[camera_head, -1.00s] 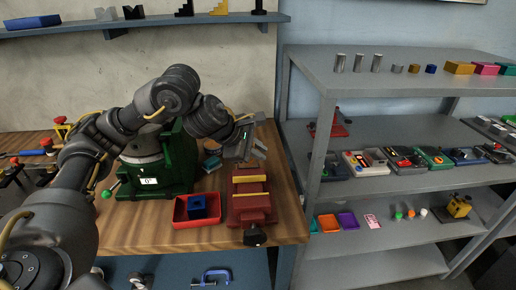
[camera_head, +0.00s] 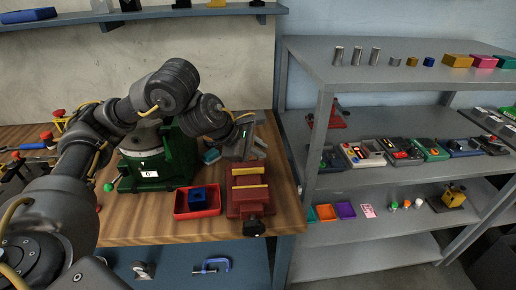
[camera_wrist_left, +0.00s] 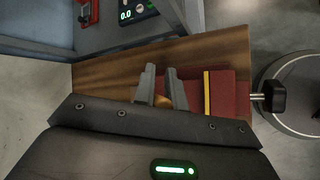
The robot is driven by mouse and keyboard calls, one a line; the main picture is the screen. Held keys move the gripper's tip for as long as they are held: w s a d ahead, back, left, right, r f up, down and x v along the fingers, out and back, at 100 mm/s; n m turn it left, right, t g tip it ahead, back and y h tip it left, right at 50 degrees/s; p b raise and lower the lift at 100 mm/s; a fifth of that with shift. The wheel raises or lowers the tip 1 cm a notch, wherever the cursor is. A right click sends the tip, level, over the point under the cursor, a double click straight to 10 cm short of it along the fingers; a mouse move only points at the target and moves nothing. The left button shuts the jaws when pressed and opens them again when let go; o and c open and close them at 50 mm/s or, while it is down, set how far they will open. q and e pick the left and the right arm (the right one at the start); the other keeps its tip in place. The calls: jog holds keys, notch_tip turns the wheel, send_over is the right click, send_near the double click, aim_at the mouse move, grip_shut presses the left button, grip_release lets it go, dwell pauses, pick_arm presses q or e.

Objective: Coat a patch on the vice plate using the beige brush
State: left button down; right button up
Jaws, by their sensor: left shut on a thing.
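The red vice (camera_head: 250,207) stands at the bench's front right corner, with two yellow strips across its top. It also shows in the left wrist view (camera_wrist_left: 229,92). My left gripper (camera_head: 257,150) is just behind the vice in the head view. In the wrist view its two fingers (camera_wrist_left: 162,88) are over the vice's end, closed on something. A small orange-yellow piece shows between them; I cannot tell if it is the beige brush or part of the vice. I cannot make out the brush or a patch on the plate. My right gripper is out of view.
A red tray (camera_head: 180,213) holding a blue block (camera_head: 205,191) sits left of the vice. A green machine (camera_head: 183,158) stands behind the tray, close to my left arm. Grey shelving (camera_head: 345,180) stands right of the bench.

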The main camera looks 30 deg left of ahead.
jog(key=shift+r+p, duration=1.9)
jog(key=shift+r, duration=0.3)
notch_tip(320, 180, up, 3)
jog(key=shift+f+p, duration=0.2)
jog(key=shift+p, duration=1.05)
